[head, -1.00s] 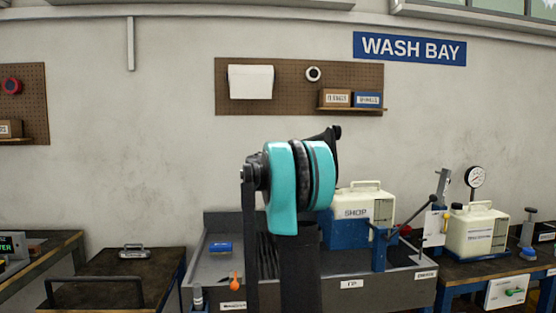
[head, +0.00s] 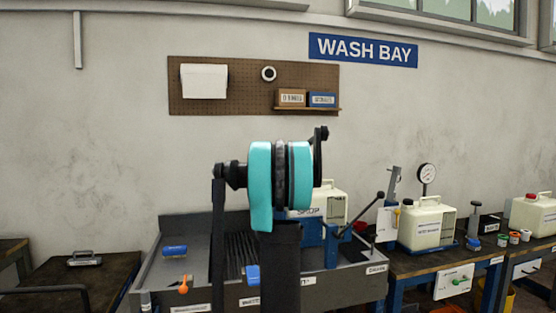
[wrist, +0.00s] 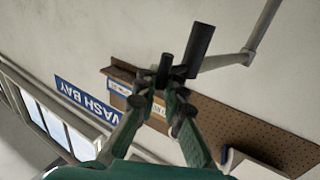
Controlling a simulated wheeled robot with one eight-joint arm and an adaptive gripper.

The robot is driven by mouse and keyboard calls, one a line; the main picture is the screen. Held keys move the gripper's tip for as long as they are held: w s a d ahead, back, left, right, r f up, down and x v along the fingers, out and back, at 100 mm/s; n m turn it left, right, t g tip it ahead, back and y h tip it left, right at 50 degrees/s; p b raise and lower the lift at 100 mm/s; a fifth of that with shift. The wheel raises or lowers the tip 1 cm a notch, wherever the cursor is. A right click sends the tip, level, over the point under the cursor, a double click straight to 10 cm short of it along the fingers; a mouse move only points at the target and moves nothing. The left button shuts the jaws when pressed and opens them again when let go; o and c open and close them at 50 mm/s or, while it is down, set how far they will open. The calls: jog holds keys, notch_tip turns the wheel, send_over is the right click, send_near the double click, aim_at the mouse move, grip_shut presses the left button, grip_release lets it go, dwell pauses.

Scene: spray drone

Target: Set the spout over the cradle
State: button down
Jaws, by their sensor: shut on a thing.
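In the wrist view, the two green-and-black fingers of my gripper (wrist: 165,98) are closed together on a dark part. A black cylinder and a bent grey tube (wrist: 225,60), which looks like the spout, extend just past the fingertips. The tube bends and runs out at the top right. In the head view, my teal and black arm fills the middle and hides my gripper and whatever it holds. I cannot clearly pick out the cradle. A blue stand (head: 333,250) on the grey wash bench may be part of it, but this is uncertain.
A second jug (head: 425,227) and a gauge (head: 427,174) are on the right bench.

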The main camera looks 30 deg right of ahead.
jog(key=shift+w+d, duration=0.15)
jog(key=shift+d, duration=1)
jog(key=shift+w+d, duration=0.15)
jog(key=shift+d, duration=0.95)
jog(key=c, duration=1.6)
grip_release()
jog(key=shift+a, duration=0.1)
jog(key=v, duration=1.1)
jog(key=shift+s+a, duration=0.25)
jog(key=shift+s, duration=0.05)
